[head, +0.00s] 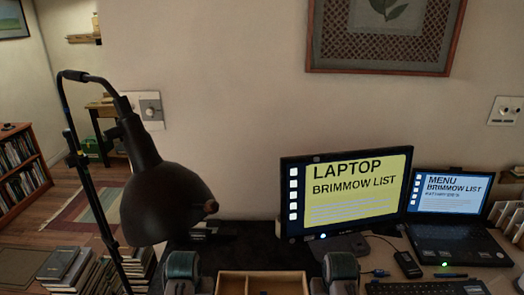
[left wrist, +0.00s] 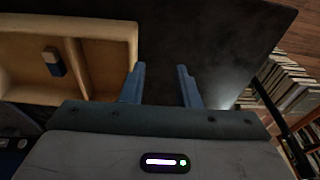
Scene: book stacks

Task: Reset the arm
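My left gripper (left wrist: 161,85) shows in the left wrist view with its two blue-grey fingers apart and nothing between them. It is over the dark desk top (left wrist: 205,35), beside the wooden tray (left wrist: 75,18). In the head view the rounded end of my left arm is at the bottom, left of the tray (head: 262,273). The end of my right gripper (head: 341,270) is at the bottom, right of the tray, with its fingers hidden.
A small blue and white block (left wrist: 53,62) lies in the tray. A black lamp (head: 160,200) stands left. A monitor (head: 345,195), a laptop (head: 450,220), a mouse (head: 407,264) and a keyboard (head: 425,288) are right. Books (head: 65,270) are stacked on the floor at left.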

